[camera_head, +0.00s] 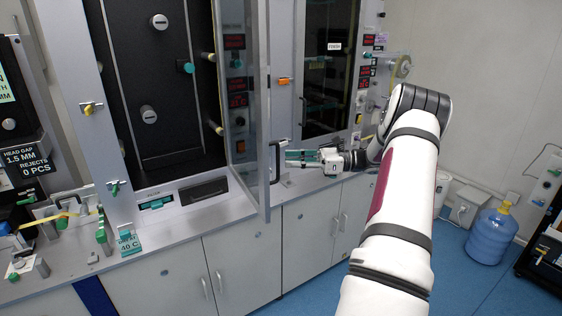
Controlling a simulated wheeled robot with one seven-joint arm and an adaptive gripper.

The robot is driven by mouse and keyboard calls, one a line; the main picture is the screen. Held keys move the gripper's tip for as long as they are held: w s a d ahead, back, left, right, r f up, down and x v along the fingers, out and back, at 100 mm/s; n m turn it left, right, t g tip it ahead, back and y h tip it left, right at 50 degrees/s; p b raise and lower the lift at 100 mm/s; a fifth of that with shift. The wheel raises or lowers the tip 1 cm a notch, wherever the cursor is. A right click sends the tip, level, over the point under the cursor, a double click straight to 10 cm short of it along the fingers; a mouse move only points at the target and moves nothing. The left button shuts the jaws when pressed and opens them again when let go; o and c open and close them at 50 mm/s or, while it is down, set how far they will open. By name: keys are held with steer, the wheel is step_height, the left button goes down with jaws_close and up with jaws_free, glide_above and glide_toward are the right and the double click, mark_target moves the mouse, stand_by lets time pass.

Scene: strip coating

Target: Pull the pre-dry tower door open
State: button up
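A tall glass door (239,100) in a grey metal frame stands swung out from the tower (148,80) at left, whose dark inside shows. No readable label confirms that this is the pre-dry tower. A black bar handle (276,163) sits upright on the right face of the door, near its lower outer edge. My gripper (289,157) reaches in from the right at handle height, its fingers pointing left. The two fingers look apart, one above the other, with their tips just right of the handle. Whether they touch it is too small to tell.
A second tower with a dark window (328,65) stands behind my gripper. Grey cabinets (245,260) run under the counter. A small "40 C" tag (129,244) stands at the counter front. A blue water bottle (492,234) is on the floor at right.

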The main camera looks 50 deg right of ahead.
steer(key=v, duration=0.7)
stand_by(0.5)
